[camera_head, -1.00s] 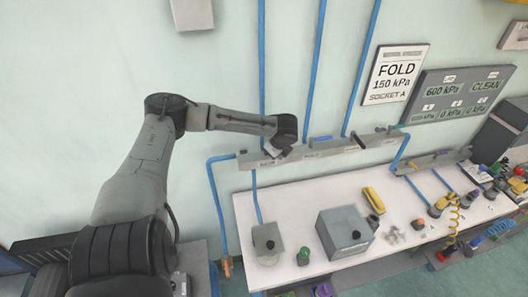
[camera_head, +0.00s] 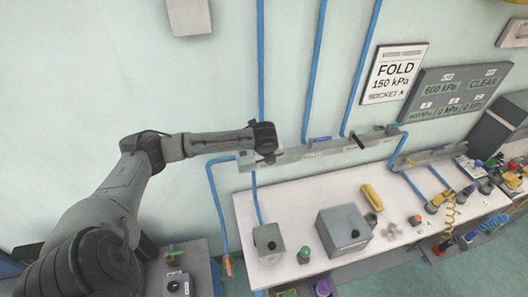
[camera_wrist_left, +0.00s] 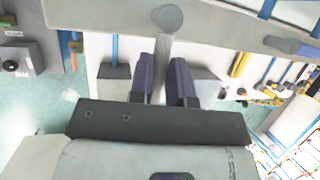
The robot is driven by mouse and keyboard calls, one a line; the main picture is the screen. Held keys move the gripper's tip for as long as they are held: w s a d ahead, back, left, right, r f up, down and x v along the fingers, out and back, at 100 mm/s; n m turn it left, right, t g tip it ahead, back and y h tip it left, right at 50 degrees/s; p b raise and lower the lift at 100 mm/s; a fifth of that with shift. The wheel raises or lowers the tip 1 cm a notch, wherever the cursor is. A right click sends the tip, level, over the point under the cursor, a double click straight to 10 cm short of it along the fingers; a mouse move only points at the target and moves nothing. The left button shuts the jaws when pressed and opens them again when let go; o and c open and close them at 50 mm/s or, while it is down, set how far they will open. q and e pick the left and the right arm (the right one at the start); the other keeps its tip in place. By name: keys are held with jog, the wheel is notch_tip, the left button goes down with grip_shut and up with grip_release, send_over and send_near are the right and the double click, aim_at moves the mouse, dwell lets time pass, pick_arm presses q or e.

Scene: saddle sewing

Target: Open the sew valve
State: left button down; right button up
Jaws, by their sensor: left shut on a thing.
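A long grey valve rail (camera_head: 330,150) runs along the wall above the white bench. It carries a blue handle (camera_head: 319,139), a black handle (camera_head: 358,142) and a green handle (camera_head: 395,126); its labels are too small to read. My left gripper (camera_head: 266,158) is at the rail's left end and hides the valve there. In the left wrist view, my left gripper (camera_wrist_left: 163,82) is shut on a pale grey valve handle (camera_wrist_left: 165,46), which stands between its dark fingers and leads up to a round hub. My right gripper is in neither current view.
Blue pipes (camera_head: 313,70) run up the wall. A sign (camera_head: 396,73) reads FOLD 150 kPa.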

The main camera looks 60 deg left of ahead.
dwell(0.4)
pick_arm(q)
jog(key=c, duration=1.1)
grip_release()
jog(key=shift+r, duration=0.1)
jog(key=b+v, duration=0.1)
jog(key=v, duration=1.2)
jog(key=shift+s+d+r, duration=0.15)
jog(key=shift+s+r, duration=0.05)
jog(key=shift+r, duration=0.1)
